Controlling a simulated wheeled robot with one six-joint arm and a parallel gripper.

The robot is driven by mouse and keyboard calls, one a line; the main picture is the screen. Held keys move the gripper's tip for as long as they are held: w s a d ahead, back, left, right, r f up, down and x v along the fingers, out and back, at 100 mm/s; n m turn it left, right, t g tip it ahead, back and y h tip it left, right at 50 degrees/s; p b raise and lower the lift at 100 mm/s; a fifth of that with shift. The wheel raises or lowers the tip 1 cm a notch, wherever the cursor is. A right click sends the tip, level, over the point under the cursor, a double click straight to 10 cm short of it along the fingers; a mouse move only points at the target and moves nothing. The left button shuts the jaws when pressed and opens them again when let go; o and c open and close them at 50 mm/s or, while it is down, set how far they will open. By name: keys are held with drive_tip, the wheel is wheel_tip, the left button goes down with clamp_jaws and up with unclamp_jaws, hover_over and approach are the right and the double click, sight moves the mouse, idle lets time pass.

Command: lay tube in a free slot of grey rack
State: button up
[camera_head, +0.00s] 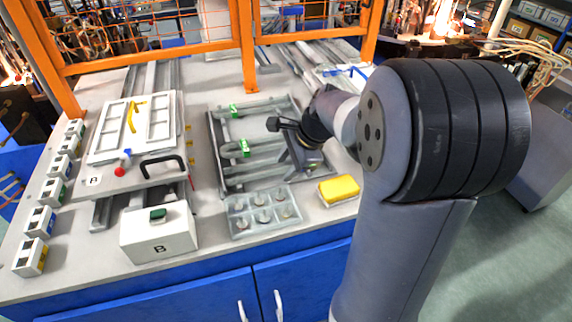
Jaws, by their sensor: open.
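The grey rack (214,150) lies on the bench in the middle of the camera_head view, a flat dark-grey frame. Several pale tube-like lengths lie across it. One with a green mark (234,111) is near the far edge, and another with a green mark (244,148) is nearer the middle. My gripper (284,141) is over the rack's right part, its dark fingers spread apart. I see nothing clearly held between them. The gripper and wrist hide the rack's right side, and I cannot tell which slots there are free.
A clear tray with round pieces (262,212) and a yellow sponge (339,189) lie in front of the rack. A white box marked B (159,232) and a panel with a black handle (162,166) stand left. Orange fence posts (244,50) rise behind.

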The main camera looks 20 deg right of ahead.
drive_tip(key=v, duration=1)
drive_tip(key=shift+f, duration=0.1)
drive_tip(key=x, duration=1.1)
drive_tip(key=shift+r, duration=0.25)
drive_tip(key=shift+r, duration=0.15)
